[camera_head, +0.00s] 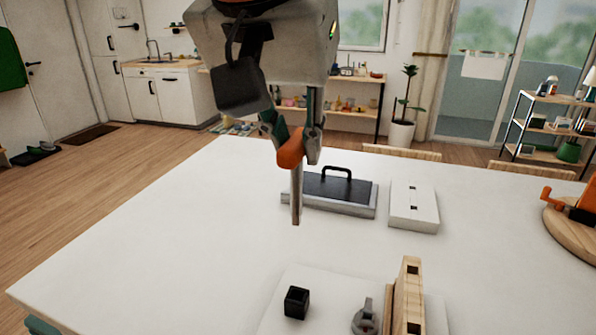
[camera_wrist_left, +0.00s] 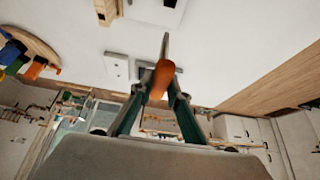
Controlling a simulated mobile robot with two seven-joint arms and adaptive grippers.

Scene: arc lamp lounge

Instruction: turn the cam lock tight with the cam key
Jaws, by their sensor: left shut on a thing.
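My left gripper (camera_head: 295,145) is shut on the orange handle of the cam key (camera_head: 291,150). The key's grey shaft hangs nearly straight down, its tip apart from anything in view. The key (camera_wrist_left: 161,78) also shows between the fingers (camera_wrist_left: 158,88) in the left wrist view. The grey cam lock (camera_head: 366,319) is at the bottom of the head view, beside the left face of an upright wooden panel (camera_head: 408,292). The gripper and key are behind and left of the lock. My right gripper is in neither view.
A black square socket block (camera_head: 297,302) stands on the white base plate (camera_head: 310,278). Behind are a grey tray with a dark handled lid (camera_head: 335,190) and a white block with two holes (camera_head: 413,206). A round wooden board (camera_head: 566,225) carries tools at right. The left tabletop is clear.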

